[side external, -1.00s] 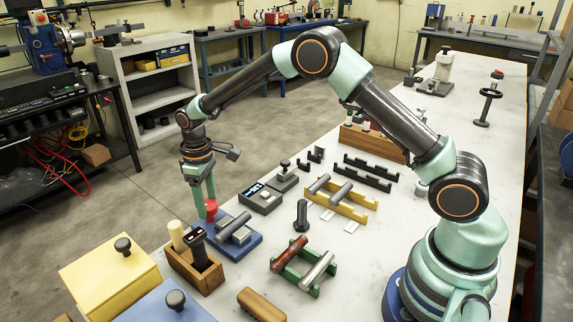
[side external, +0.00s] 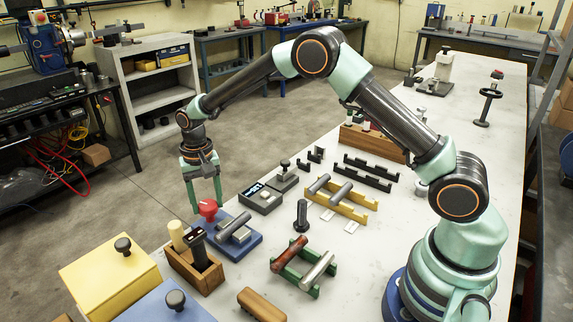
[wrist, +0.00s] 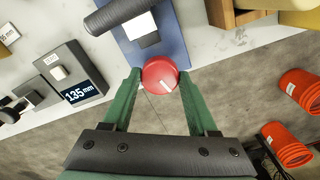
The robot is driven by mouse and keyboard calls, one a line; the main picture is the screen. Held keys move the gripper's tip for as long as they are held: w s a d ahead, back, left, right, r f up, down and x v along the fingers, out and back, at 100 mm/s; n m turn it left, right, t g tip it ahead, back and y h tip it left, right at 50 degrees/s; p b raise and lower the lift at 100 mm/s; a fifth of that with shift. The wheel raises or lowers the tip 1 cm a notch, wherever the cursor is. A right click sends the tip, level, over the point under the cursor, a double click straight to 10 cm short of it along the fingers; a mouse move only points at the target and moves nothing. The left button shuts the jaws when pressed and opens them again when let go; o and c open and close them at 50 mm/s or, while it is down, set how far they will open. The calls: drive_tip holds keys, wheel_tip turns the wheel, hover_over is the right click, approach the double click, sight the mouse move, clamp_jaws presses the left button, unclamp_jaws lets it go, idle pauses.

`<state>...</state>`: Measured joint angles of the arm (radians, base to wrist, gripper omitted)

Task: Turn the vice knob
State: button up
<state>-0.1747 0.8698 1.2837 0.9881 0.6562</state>
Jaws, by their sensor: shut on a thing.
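The vice sits on a blue base plate (side external: 243,245) near the table's left edge, with a grey cylinder (side external: 234,226) lying in it. Its round red knob (side external: 208,209) is at the plate's far left end. My gripper (side external: 206,204) points down at the knob, with one green finger on each side. In the wrist view the knob (wrist: 160,75) sits between the two fingertips, shut on its sides. A white mark shows on the knob's face there. The finger contact is partly hidden in the side view.
A wooden box (side external: 195,272) with upright handles stands close in front of the vice. A grey gauge (side external: 261,198) reading about 135 mm is behind it. A yellow box (side external: 108,272) is at front left. Green and yellow racks stand to the right. Open floor lies left of the table edge.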

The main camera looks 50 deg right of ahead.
sight(208, 204)
drive_tip(key=m, duration=0.6)
drive_tip(key=shift+r, duration=0.1)
drive_tip(key=m, duration=0.6)
drive_tip(key=shift+m, duration=0.3)
idle(0.3)
drive_tip(key=o, duration=1.4)
wheel_tip(208, 204, up, 12)
drive_tip(key=shift+r, duration=0.1)
